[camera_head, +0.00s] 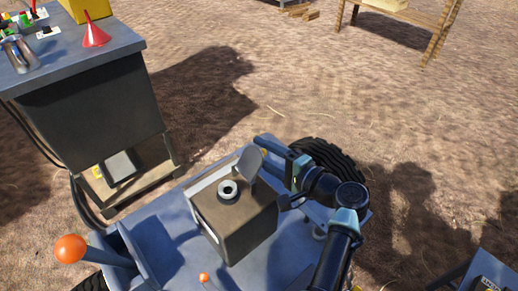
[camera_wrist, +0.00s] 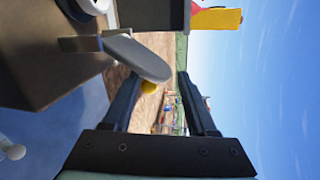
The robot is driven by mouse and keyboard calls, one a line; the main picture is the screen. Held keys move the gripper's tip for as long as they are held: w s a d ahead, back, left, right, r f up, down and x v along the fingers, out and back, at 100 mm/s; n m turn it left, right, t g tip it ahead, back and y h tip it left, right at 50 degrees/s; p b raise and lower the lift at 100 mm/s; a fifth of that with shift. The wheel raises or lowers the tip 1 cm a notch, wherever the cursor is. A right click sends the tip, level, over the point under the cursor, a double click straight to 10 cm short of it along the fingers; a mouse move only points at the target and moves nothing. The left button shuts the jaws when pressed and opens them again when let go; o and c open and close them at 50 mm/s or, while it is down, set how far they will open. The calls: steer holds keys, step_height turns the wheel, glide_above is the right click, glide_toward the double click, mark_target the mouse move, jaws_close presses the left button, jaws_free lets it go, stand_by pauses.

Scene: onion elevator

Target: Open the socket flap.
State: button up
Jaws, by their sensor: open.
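The socket (camera_head: 229,189) is a pale ring with a dark hole on top of a brown box (camera_head: 236,218). Its grey, rounded flap (camera_head: 249,166) stands raised and tilted up at the socket's right side, leaving the hole uncovered. In the wrist view the flap (camera_wrist: 138,58) appears near edge-on, beside the tip of the left finger; I cannot tell whether they touch. Part of the socket ring (camera_wrist: 95,6) shows at that view's top edge. My gripper (camera_head: 274,152) is open, just right of the flap in the head view. The gap between its fingers (camera_wrist: 160,85) holds nothing clearly.
The box stands on a blue cart (camera_head: 175,238) with orange-knobbed levers (camera_head: 70,248) and a black tyre (camera_head: 328,160). A dark cabinet (camera_head: 92,110) with a red funnel (camera_head: 95,32) stands at left. Open ground lies behind.

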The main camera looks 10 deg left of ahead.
steer(key=p+v, duration=0.1)
steer(key=v, duration=1)
steer(key=shift+s+d+f, duration=0.1)
steer(key=shift+s+d, duration=0.05)
